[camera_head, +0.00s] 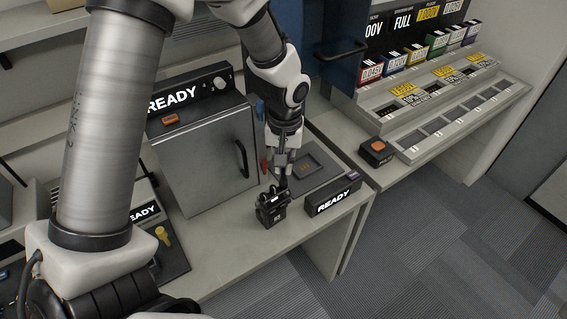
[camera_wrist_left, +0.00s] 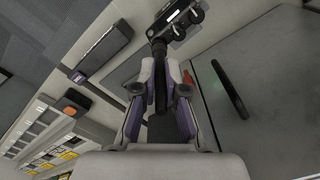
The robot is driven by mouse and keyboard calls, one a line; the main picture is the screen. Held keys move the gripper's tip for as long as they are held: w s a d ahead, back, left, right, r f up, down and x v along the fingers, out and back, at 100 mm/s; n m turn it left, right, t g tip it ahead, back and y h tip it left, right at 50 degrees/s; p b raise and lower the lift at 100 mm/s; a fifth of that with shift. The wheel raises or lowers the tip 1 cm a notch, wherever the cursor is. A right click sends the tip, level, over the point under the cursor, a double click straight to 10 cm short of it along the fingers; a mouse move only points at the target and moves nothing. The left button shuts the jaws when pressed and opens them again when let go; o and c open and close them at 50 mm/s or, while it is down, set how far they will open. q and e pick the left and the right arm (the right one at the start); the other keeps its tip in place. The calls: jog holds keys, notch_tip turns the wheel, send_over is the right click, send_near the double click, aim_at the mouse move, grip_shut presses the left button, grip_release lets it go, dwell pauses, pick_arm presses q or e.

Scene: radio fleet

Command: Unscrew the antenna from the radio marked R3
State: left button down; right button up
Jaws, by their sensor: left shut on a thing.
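A small black radio (camera_head: 272,207) stands near the front edge of the bench, below my left gripper (camera_head: 283,172). Its marking is too small to read. In the left wrist view the radio (camera_wrist_left: 177,20) is at the top, with round knobs along one side. A dark rod-like antenna (camera_wrist_left: 160,92) runs from the radio's corner back between the fingers. My left gripper (camera_wrist_left: 161,75) is shut on this antenna. Whether the antenna still sits in the radio's socket cannot be made out. My right gripper is in neither view.
A box with a READY display (camera_head: 333,202) stands right of the radio. A grey cabinet with a black handle (camera_head: 242,158) is behind left. A flat grey pad (camera_head: 318,160) lies behind. A small box with an orange button (camera_head: 377,152) and a slotted rack (camera_head: 440,125) are farther right.

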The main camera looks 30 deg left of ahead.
pick_arm(q)
jog(key=shift+f+n, duration=0.1)
jog(key=shift+n, duration=0.7)
jog(key=c, duration=1.2)
grip_release()
jog(key=shift+o, duration=0.2)
